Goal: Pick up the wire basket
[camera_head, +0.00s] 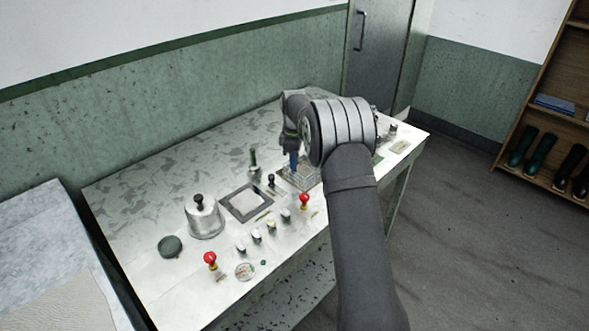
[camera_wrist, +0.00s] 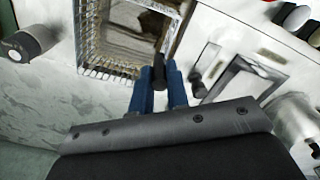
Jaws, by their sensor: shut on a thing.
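The wire basket (camera_head: 304,181) sits on the worktop below my gripper (camera_head: 293,161) in the head view. In the wrist view the rectangular wire basket (camera_wrist: 108,68) lies at the upper left, with a brownish inside and its upper part cut off by the frame. My gripper's blue fingers (camera_wrist: 160,78) are at the basket's near right corner. They are shut on a dark cylindrical grip at the basket's rim. Whether the basket is lifted off the surface cannot be told. My arm hides part of the area in the head view.
A square-framed basin (camera_head: 230,193) and a dark-knobbed lever (camera_head: 270,181) stand left of the basket. The worktop's back left is clear.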

